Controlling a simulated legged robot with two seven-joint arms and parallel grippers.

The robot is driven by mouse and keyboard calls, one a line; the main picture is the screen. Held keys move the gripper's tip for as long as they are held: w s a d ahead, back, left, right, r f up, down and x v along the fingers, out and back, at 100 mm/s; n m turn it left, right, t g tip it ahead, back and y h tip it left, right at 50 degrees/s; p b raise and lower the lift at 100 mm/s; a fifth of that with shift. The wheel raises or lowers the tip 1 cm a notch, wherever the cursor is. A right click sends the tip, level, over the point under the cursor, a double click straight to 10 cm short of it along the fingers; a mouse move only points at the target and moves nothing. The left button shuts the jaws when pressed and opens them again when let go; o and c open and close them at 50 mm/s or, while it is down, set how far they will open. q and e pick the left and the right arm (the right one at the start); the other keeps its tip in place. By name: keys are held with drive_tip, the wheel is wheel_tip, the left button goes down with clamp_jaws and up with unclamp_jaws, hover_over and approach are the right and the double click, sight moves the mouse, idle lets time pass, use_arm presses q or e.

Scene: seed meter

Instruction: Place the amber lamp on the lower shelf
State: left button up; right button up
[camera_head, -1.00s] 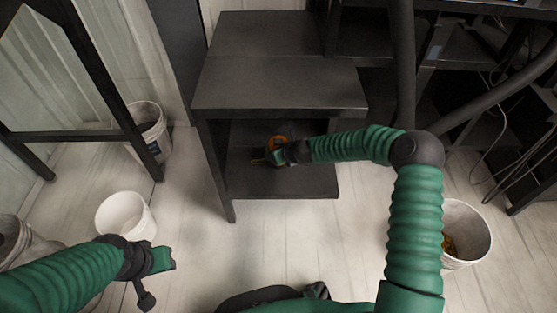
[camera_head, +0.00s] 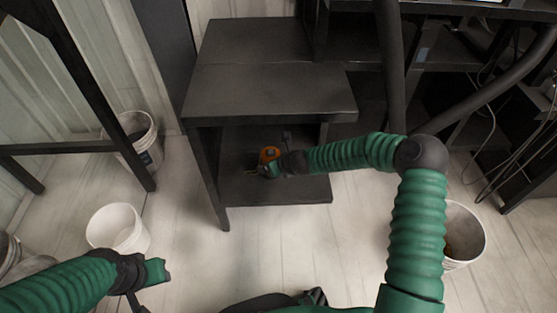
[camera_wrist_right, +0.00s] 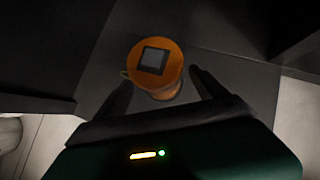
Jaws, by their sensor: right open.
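The amber lamp (camera_head: 269,154) is an orange cylinder with a dark square on top, seen clearly in the right wrist view (camera_wrist_right: 155,66). It stands on the lower shelf (camera_head: 300,190) of the dark shelf unit. My right gripper (camera_head: 266,172) reaches in under the upper shelf from the right. In the right wrist view its two fingers (camera_wrist_right: 160,92) are open, one on each side of the lamp's near part. I cannot tell whether they touch it. My left gripper (camera_head: 160,272) is at the lower left over the floor, away from the lamp; its jaws are unclear.
The upper shelf (camera_head: 270,90) overhangs the lower one, and a leg (camera_head: 216,190) stands at its front left. White buckets stand on the floor at left (camera_head: 118,228) and right (camera_head: 466,232). Thick dark hoses and cables hang at the right. Floor in front is clear.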

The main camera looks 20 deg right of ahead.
drive_tip(key=p+v, duration=0.4)
drive_tip(key=v, duration=0.4)
drive_tip(key=s+a+r+n+g, duration=0.2)
drive_tip(key=s+a+n, duration=0.3)
drive_tip(key=s+n, duration=0.65)
use_arm(q)
drive_tip(key=v, duration=0.2)
drive_tip(key=w+v, duration=0.1)
drive_tip(key=v, duration=0.2)
drive_tip(key=shift+r, duration=0.15)
use_arm(e)
drive_tip(key=s+d+r+n+g+h, duration=0.1)
drive_tip(key=s+d+r+n, duration=0.1)
drive_tip(key=s+n, duration=0.5)
drive_tip(key=s+d+r+n+g, duration=0.2)
drive_tip(key=s+r+n, duration=0.3)
drive_tip(key=n, duration=1)
drive_tip(key=s, duration=0.2)
drive_tip(key=shift+s+g+h, duration=0.3)
drive_tip(key=shift+s+h, duration=0.05)
drive_tip(key=shift+h, duration=0.05)
use_arm(q)
drive_tip(key=shift+d, duration=0.1)
use_arm(e)
drive_tip(key=shift+d+r, duration=0.1)
drive_tip(key=shift+r, duration=0.05)
